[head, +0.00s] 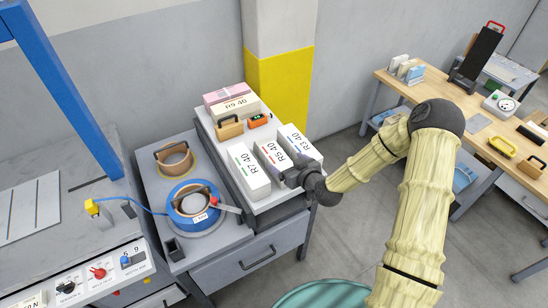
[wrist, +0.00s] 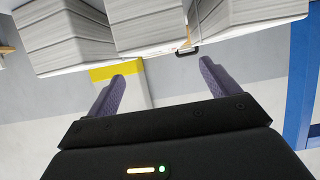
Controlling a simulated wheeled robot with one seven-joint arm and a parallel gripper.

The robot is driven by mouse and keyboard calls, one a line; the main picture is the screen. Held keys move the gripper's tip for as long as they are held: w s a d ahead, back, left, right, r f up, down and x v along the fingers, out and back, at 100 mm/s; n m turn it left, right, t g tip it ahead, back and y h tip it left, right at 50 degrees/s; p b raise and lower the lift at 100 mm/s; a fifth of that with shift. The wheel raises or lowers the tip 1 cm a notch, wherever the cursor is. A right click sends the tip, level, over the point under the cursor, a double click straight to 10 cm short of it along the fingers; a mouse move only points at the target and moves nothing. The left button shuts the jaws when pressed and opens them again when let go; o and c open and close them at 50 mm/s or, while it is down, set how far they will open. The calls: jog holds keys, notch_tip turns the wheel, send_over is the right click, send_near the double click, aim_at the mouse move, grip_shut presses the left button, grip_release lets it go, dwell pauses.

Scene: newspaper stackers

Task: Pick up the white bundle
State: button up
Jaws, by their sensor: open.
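Three white bundles stand side by side on the raised grey stand: one marked R7 40 (head: 247,172), one marked R5 40 (head: 270,160) in the middle and one marked R3 40 (head: 300,147) on the right. My gripper (head: 290,178) is at the near ends of the middle and right bundles and hides part of them. In the wrist view my gripper (wrist: 160,76) is open, with nothing between its two purple fingers. The layered page edges of the middle bundle (wrist: 148,25) show beyond the fingertips, between two other bundles. The wrist picture appears upside down.
Behind the white bundles lie a cream bundle (head: 238,107), a pink bundle (head: 224,94), a wooden block with a handle (head: 229,129) and an orange device (head: 258,121). Strap rolls (head: 194,203) sit on the lower grey top at left. A yellow-and-white pillar (head: 281,90) stands behind.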

aim_at(274, 152)
jog(key=shift+x, duration=1.35)
jog(key=shift+p, duration=0.3)
jog(key=shift+w+a, duration=0.15)
jog(key=shift+w, duration=0.05)
jog(key=shift+p+x, duration=1.15)
jog(key=shift+x, duration=1.2)
jog(key=shift+s, duration=0.1)
jog(key=c, duration=1.6)
jog(key=shift+c, duration=1.3)
